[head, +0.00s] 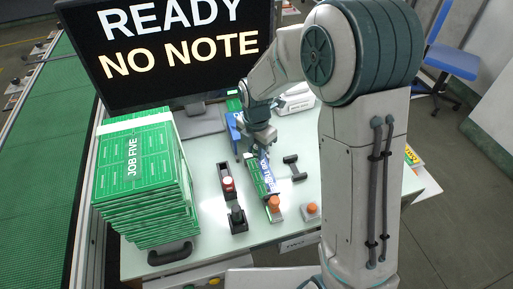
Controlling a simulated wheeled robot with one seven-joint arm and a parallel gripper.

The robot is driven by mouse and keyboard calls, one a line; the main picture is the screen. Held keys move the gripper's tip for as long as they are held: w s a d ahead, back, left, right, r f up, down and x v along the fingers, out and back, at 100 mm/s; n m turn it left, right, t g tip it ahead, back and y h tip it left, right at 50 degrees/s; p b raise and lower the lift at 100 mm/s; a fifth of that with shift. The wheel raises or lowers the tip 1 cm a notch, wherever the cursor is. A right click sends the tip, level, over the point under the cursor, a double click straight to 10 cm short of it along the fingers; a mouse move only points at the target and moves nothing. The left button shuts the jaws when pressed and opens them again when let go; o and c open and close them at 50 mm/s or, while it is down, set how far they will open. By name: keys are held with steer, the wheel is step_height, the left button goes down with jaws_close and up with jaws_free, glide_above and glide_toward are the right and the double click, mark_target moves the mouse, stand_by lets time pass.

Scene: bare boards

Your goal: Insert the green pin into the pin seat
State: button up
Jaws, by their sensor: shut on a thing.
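My gripper (263,151) is over the far middle of the table, pointing down. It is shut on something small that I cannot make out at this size. Just below and in front of it is a narrow fixture (262,177) with a green board and a blue-and-white strip. I cannot tell whether the gripper touches it. The green pin and the pin seat cannot be told apart from the other small parts here.
A tall stack of green boards (140,190) marked JOB FIVE stands at the left. A monitor (170,50) stands behind. A blue bin (236,132), a red-buttoned black holder (228,185), orange knobs (274,203) and a dark handle-shaped part (294,167) surround the fixture.

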mark_target(256, 147)
steer(key=shift+f+b, duration=0.8)
steer(key=shift+f, duration=0.45)
steer(key=o, duration=1)
step_height(256, 147, up, 14)
